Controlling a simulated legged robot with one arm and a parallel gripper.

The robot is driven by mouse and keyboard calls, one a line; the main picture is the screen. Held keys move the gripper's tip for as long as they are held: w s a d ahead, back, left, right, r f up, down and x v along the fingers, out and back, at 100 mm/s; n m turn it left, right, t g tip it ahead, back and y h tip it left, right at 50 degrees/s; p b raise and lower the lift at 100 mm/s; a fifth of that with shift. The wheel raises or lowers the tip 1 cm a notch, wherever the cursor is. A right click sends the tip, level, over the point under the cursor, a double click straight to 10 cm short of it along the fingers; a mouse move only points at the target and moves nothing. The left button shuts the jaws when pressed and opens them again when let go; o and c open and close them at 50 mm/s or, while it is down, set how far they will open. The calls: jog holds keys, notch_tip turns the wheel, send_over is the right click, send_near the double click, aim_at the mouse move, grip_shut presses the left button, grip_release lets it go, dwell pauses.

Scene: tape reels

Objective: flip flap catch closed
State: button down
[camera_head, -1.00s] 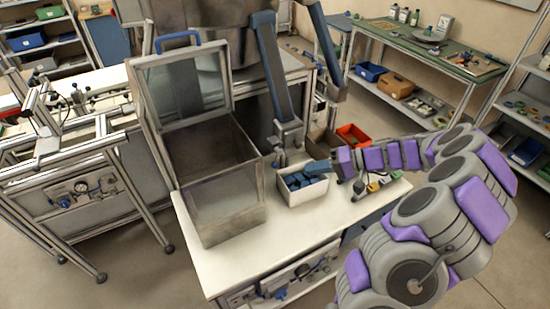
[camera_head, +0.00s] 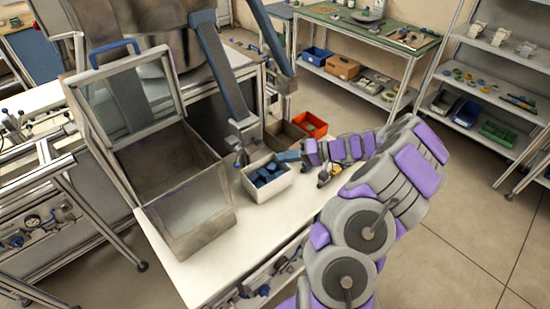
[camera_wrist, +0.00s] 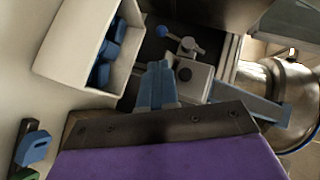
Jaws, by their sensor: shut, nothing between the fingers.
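The catch shows in the wrist view as a small silver lever (camera_wrist: 188,46) with a blue ball knob (camera_wrist: 163,31), on a grey metal block (camera_wrist: 190,76). The lever points to the left there. In the head view the grey block (camera_head: 243,126) sits at the foot of a blue upright, too small to read the lever. My gripper (camera_wrist: 160,68) is shut and empty. Its blue-grey fingertips are beside the block and below the knob in the picture; I cannot tell whether they touch. In the head view my gripper (camera_head: 287,156) is by the far right edge of the white bin.
A white bin (camera_head: 272,188) of blue parts stands on the white bench (camera_head: 210,270), close to my gripper. A clear-sided box (camera_head: 190,222) with its glazed lid (camera_head: 133,100) raised is at left. An orange-red bin (camera_head: 312,122) stands behind. Open floor lies at right.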

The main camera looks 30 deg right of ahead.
aim_at(238, 155)
jog(key=b+x, duration=0.1)
jog(key=x, duration=1.1)
jog(key=shift+w+a, duration=0.15)
jog(key=shift+a, duration=0.25)
jog(key=shift+d+f+b, duration=0.15)
jog(key=shift+b, duration=0.15)
jog(key=shift+y, duration=0.3)
